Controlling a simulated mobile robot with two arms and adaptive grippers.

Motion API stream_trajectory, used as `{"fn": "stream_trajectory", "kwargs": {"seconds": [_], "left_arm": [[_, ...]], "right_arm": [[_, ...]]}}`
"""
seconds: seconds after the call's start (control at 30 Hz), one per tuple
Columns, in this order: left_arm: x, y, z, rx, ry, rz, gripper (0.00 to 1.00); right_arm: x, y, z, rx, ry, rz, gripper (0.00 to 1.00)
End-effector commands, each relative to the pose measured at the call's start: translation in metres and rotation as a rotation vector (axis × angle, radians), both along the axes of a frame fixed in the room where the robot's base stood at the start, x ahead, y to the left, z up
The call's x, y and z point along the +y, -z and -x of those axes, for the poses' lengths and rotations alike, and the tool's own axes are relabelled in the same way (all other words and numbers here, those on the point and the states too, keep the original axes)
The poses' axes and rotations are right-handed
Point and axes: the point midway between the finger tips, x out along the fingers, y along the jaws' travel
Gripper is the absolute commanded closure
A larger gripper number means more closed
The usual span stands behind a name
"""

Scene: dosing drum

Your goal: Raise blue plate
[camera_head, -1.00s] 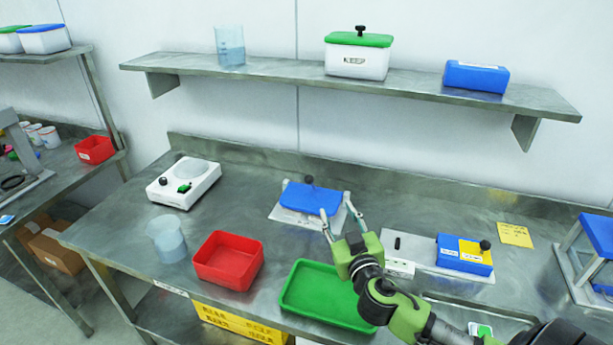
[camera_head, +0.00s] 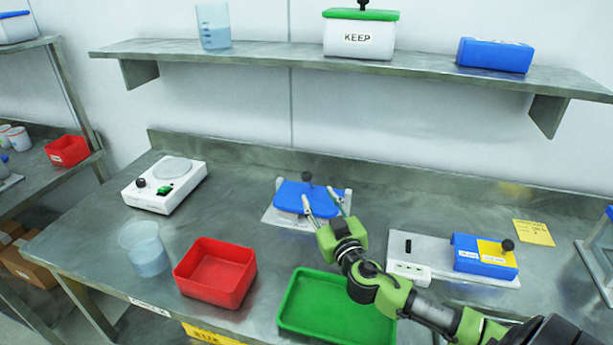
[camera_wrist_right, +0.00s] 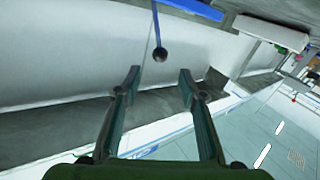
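The blue plate (camera_head: 292,203) sits on a pale base (camera_head: 277,219) at the middle back of the bench, with a dark round knob (camera_head: 306,177) at its far edge. My right gripper (camera_head: 322,200) is at the plate's right front, its two fingers spread and partly overlapping the plate in the head view. I cannot tell whether it touches the plate. In the right wrist view, the open fingers (camera_wrist_right: 160,75) hold nothing, and a dark round ball (camera_wrist_right: 160,54) shows beyond them, between the tips. My left gripper is not in view.
A red bin (camera_head: 215,273) and a green tray (camera_head: 285,313) stand in front. A white device (camera_head: 190,178) and beaker (camera_head: 148,256) are at the left. A blue block (camera_head: 483,262) is at the right. The shelf (camera_head: 270,57) hangs above.

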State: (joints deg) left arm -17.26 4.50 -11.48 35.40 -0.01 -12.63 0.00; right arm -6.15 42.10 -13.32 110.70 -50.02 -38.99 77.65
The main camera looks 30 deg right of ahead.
Motion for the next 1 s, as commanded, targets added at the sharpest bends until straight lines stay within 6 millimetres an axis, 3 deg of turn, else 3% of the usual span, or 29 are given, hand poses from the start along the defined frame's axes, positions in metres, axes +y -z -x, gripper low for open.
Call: {"fn": "stream_trajectory", "kwargs": {"seconds": [0.5,0.73,1.0], "left_arm": [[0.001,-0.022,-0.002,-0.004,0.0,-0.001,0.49],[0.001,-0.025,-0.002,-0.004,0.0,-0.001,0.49],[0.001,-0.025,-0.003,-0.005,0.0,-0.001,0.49]], "right_arm": [[-0.024,-0.003,-0.083,-0.001,0.002,0.001,0.62],[-0.028,-0.001,-0.102,0.0,0.001,0.001,0.62],[-0.03,0.0,-0.106,0.001,0.0,0.0,0.62]]}}
